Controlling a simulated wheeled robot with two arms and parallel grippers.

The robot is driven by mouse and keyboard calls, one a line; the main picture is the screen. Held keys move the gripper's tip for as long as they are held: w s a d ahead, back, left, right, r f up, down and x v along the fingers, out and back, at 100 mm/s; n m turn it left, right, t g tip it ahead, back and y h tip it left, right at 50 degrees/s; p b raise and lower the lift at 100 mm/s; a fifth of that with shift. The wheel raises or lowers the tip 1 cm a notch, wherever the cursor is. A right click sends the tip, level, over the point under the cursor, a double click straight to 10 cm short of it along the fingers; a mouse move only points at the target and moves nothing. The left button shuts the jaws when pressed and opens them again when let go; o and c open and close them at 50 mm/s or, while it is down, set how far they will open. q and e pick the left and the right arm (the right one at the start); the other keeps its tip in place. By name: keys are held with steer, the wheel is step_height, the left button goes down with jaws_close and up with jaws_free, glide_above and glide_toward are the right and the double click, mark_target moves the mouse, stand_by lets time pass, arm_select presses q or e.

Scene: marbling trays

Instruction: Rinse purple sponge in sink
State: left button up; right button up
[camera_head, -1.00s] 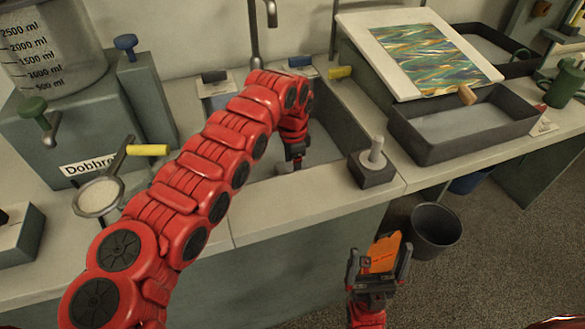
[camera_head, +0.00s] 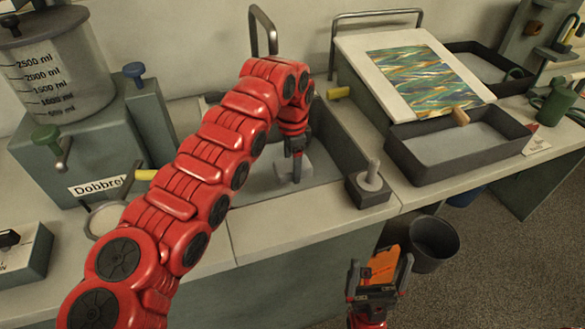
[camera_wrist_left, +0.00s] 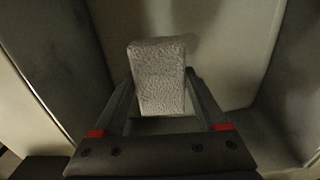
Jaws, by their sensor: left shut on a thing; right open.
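A pale grey, rough-textured sponge (camera_wrist_left: 158,76) sits between the two fingers of my left gripper (camera_wrist_left: 160,95) in the left wrist view. It looks grey here, not clearly purple. In the head view my left gripper (camera_head: 296,168) points down into the grey sink (camera_head: 330,165), shut on the sponge (camera_head: 281,172). The sponge is inside the basin; whether it touches the floor cannot be told. My left arm hides the left part of the sink. My right gripper (camera_head: 379,276) is open in front of the counter, with an orange patch showing between its fingers.
A bent metal tap (camera_head: 262,28) rises behind the sink. A grey block with a peg (camera_head: 369,183) stands at its right front corner. Further right is a dark tray (camera_head: 410,165) below a sloped board with a marbled sheet. A bin (camera_head: 435,240) stands on the floor.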

arm_select(q)
steer(key=shift+r+p, duration=1.95)
steer(key=shift+r, duration=2.25)
steer(key=shift+r+p, duration=1.65)
steer(key=shift+r, duration=0.8)
